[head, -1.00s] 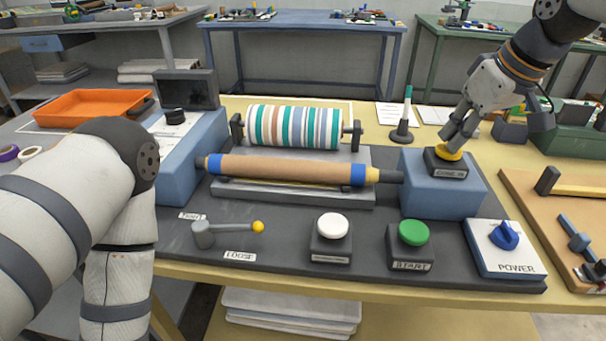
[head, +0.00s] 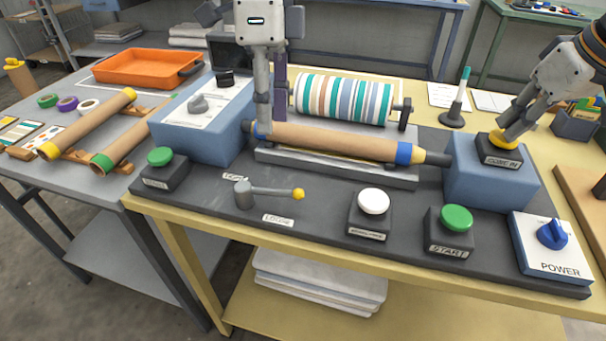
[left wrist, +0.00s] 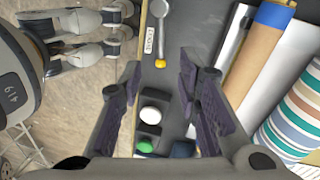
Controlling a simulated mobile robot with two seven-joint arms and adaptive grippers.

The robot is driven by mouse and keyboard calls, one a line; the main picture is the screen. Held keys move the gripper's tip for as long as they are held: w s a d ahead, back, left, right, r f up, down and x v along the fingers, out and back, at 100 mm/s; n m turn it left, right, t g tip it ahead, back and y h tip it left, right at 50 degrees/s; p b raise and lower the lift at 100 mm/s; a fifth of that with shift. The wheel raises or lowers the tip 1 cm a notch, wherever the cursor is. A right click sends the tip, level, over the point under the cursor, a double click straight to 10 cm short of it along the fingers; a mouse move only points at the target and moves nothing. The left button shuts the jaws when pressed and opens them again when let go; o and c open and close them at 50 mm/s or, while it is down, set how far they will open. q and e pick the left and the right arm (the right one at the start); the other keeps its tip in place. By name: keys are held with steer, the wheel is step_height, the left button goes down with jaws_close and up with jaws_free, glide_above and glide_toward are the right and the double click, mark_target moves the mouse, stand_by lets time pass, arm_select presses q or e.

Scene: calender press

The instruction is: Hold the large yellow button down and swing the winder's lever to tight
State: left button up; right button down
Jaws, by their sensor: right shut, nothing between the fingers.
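The large yellow button (head: 506,141) sits on a dark housing atop the blue block at the right of the press. My right gripper (head: 504,134) is shut, its fingertips touching the button's top; how far the button is down I cannot tell. The winder's lever (head: 268,191) is a grey arm with a yellow knob, pointing right in the head view, near the LOOSE label (head: 278,220). The TIGHT label (head: 236,177) is behind its pivot. My left gripper (head: 268,122) is open and empty, above and behind the lever. The lever's knob (left wrist: 160,63) shows between the fingers in the left wrist view.
A brown roll (head: 335,141) and a striped roll (head: 343,98) lie behind the lever. A white button (head: 374,201), a green START button (head: 456,217) and a blue power knob (head: 552,233) stand to its right. Another green button (head: 160,156) stands left.

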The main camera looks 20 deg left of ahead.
mark_target(271, 189)
arm_select(q)
steer(key=f, duration=0.4)
steer(key=s+f, duration=0.1)
steer(key=f, duration=0.2)
steer(key=s+f, duration=0.1)
steer(key=f, duration=0.3)
steer(key=shift+s+d+f, duration=0.1)
steer(key=shift+d+f, duration=0.1)
steer(key=shift+f, duration=0.1)
steer(key=shift+c, duration=0.3)
jaws_close()
